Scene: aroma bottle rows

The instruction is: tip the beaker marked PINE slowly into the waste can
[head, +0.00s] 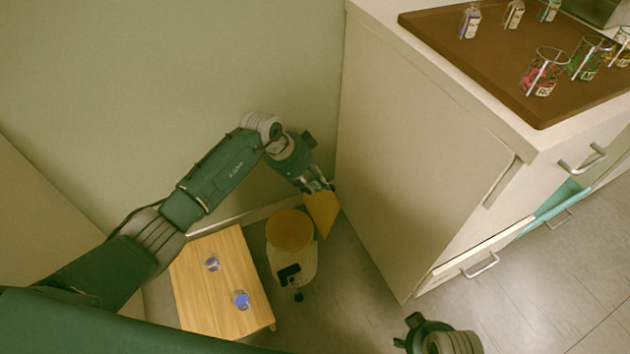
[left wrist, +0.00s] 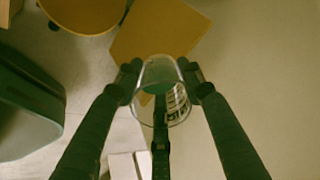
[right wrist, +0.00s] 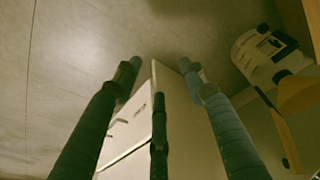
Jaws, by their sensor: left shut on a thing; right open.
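My left gripper (head: 318,187) is shut on a clear glass beaker (left wrist: 160,110), which shows between its fingers in the left wrist view. The beaker looks greenish at its far end and bears white marks on its side; I cannot read its label. The waste can (head: 294,264) stands on the floor, white with a dark label and a round orange top (head: 290,229). The left gripper is above and to the right of the can in the head view, over a flat orange panel (head: 322,213) beside it. My right gripper (right wrist: 158,66) is open and empty.
A wooden stool (head: 218,284) left of the can holds two small glasses with blue contents. A cabinet (head: 420,150) stands at right, a drawer partly open. On its top, a brown tray (head: 490,60) carries small bottles and beakers with coloured contents.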

